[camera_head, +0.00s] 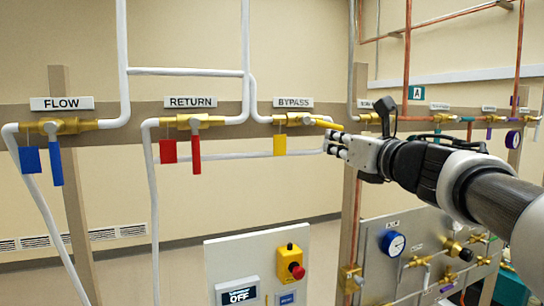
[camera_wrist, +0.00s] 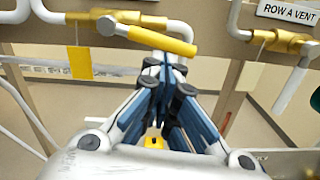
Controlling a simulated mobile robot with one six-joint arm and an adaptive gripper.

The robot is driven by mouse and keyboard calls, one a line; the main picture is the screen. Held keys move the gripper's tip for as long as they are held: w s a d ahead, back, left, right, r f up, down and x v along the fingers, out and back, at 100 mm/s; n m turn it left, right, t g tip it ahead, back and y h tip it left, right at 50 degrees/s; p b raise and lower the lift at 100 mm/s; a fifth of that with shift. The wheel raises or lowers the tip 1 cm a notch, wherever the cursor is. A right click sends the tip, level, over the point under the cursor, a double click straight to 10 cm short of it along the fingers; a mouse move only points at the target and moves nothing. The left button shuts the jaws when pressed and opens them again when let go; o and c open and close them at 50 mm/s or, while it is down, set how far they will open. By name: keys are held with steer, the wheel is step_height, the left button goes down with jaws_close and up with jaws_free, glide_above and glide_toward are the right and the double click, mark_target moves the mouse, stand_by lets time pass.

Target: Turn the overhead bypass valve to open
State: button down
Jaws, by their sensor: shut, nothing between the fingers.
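The bypass valve (camera_head: 293,119) is a brass body on a white pipe under the BYPASS label (camera_head: 293,103). Its yellow lever (camera_head: 328,125) points right and slightly down, nearly along the body. A yellow tag (camera_head: 280,145) hangs below the valve. In the wrist view the lever's yellow grip (camera_wrist: 162,40) lies across the picture just beyond the fingertips, with the brass body (camera_wrist: 118,18) behind it. My gripper (camera_head: 332,143) is shut and empty, just below the lever's free end; its fingers meet in the wrist view (camera_wrist: 172,70). I cannot tell whether they touch the lever.
To the left, the RETURN valve (camera_head: 194,122) has a red lever and the FLOW valve (camera_head: 60,126) a blue one, both levers hanging down. Right of the bypass stands a copper-pipe row with small valves. A panel (camera_head: 225,250) with an emergency button (camera_head: 291,262) stands below.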

steer(key=shift+w+d+r+n+b, duration=0.1)
steer(key=shift+d+r+n+b, duration=0.35)
steer(key=shift+n, duration=0.45)
steer(key=shift+a+r, duration=0.1)
